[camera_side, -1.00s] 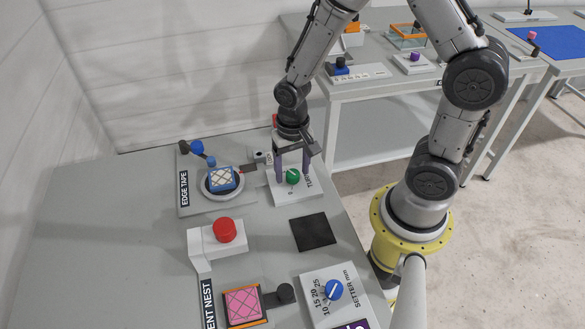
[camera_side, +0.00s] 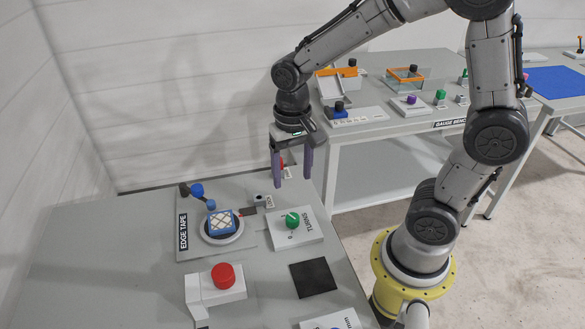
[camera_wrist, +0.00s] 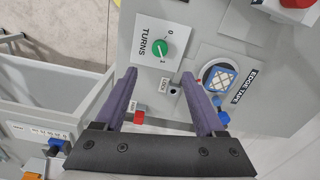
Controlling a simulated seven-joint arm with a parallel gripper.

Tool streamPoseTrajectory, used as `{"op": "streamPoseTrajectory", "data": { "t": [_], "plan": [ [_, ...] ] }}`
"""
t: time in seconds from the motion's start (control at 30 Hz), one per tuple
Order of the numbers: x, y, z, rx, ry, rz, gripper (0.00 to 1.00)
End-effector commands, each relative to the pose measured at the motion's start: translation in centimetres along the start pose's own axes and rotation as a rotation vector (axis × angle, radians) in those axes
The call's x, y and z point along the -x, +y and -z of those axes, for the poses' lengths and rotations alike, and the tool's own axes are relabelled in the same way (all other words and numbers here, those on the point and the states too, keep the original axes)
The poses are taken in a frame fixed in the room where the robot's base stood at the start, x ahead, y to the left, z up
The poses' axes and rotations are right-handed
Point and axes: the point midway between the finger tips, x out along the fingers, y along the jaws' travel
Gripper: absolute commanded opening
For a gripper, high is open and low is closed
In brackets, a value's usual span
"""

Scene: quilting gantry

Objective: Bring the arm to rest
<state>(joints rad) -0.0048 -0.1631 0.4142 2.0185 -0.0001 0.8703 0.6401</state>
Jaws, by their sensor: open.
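My gripper (camera_side: 292,181) is open and empty, raised above the far end of the grey work table (camera_side: 100,240) in the side view. In the wrist view its two purple fingers (camera_wrist: 166,76) stand well apart with nothing between their tips. The green TURNS knob (camera_side: 292,218) sits on its white plate, in front of and below the gripper; it also shows in the wrist view (camera_wrist: 160,47), its white pointer near the 1. The blue patterned block (camera_side: 221,222) sits on the round EDGE TAPE holder (camera_side: 238,234), left of the knob.
A red button (camera_side: 223,275) on a white box and a black square pad (camera_side: 313,279) lie nearer the front. A gauge bench (camera_side: 440,118) with several fixtures stands behind to the right. The air around the gripper is clear.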

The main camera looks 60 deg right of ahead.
Motion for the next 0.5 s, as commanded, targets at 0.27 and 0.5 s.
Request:
{"op": "streamPoseTrajectory", "data": {
  "t": [0.27,0.5],
  "plan": [
    [0.93,0.02,-0.02,0.0,0.0,0.0,0.71],
    [1.17,0.0,0.01,0.0,0.008,0.006,0.71]
  ]
}}
